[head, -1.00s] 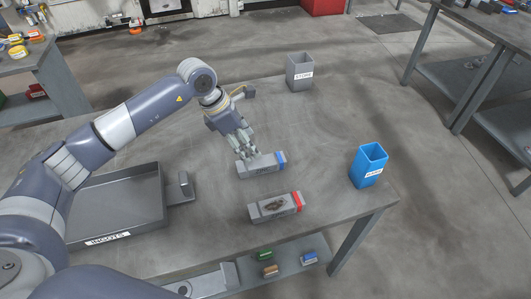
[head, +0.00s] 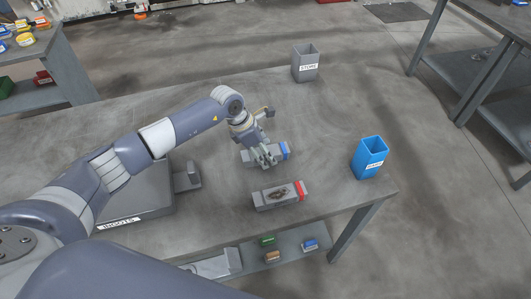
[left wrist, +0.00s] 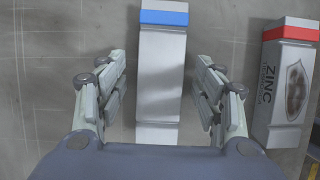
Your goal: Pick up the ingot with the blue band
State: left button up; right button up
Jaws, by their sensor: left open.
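The ingot with the blue band (head: 281,153) lies flat on the grey table. In the left wrist view the blue-banded ingot (left wrist: 161,75) runs lengthwise between my fingers, its blue band at the far end. My left gripper (head: 265,160) is over this ingot. In the left wrist view my left gripper (left wrist: 162,100) is open, one finger on each side of the ingot, with a gap on both sides. The right gripper does not show.
A red-banded ingot (head: 279,196) marked ZINC lies nearer, beside the blue-banded one; it also shows in the left wrist view (left wrist: 286,80). A blue bin (head: 369,158) stands at right, a grey STORE bin (head: 305,64) at the back. An INGOTS tray (head: 150,212) is at left.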

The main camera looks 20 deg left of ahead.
pick_arm(q)
jog(key=c, duration=0.3)
grip_shut()
jog(key=shift+w+r, duration=0.15)
jog(key=shift+r, duration=0.1)
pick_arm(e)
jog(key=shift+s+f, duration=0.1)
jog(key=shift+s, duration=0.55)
pick_arm(q)
jog(key=shift+w+r, duration=0.1)
jog(key=shift+r, duration=0.1)
notch_tip(320, 180, up, 8)
jog(key=shift+r+b, duration=0.25)
jog(key=shift+b, duration=0.8)
jog(key=shift+s+r, duration=0.2)
jog(key=shift+r, duration=0.35)
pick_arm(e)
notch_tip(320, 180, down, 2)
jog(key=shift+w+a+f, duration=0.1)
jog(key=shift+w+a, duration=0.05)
